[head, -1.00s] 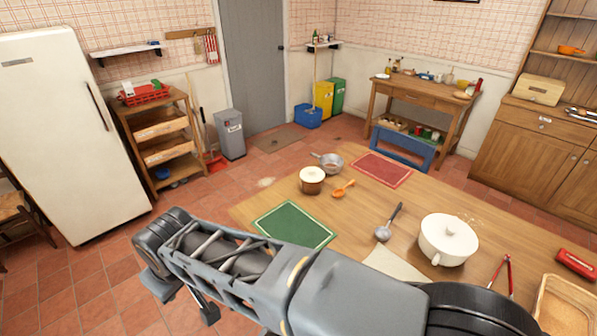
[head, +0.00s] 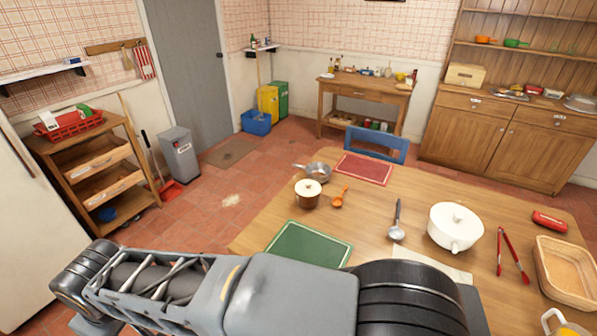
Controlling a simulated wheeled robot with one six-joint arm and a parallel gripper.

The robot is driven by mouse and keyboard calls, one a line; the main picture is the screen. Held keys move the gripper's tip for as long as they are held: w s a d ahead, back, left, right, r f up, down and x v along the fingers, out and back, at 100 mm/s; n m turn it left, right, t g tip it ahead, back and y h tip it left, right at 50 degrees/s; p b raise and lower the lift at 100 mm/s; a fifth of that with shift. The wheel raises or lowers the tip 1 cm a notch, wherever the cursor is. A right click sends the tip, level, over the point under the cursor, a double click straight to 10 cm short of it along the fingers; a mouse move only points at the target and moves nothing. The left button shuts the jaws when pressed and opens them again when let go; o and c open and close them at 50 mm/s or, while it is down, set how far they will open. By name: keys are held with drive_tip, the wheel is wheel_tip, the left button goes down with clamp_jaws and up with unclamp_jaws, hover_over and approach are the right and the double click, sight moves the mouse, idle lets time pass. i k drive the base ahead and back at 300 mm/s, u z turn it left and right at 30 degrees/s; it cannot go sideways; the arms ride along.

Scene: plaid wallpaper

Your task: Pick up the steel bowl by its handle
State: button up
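The steel bowl (head: 318,172) stands at the far left part of the wooden table, near the back edge. It is small and grey, and its short handle (head: 299,166) points left in the picture. My arm stretches across the bottom of the head view, well in front of the bowl and apart from it. My gripper is not visible, so its opening cannot be seen.
A blue chair (head: 377,144) stands behind the table.

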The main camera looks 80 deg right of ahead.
sight(320, 173)
drive_tip(key=z, duration=0.35)
drive_tip(key=i, duration=1.9)
drive_tip(key=z, duration=1.65)
drive_tip(key=i, duration=1)
drive_tip(key=z, duration=1.9)
drive_tip(key=i, duration=1.15)
drive_tip(key=z, duration=0.4)
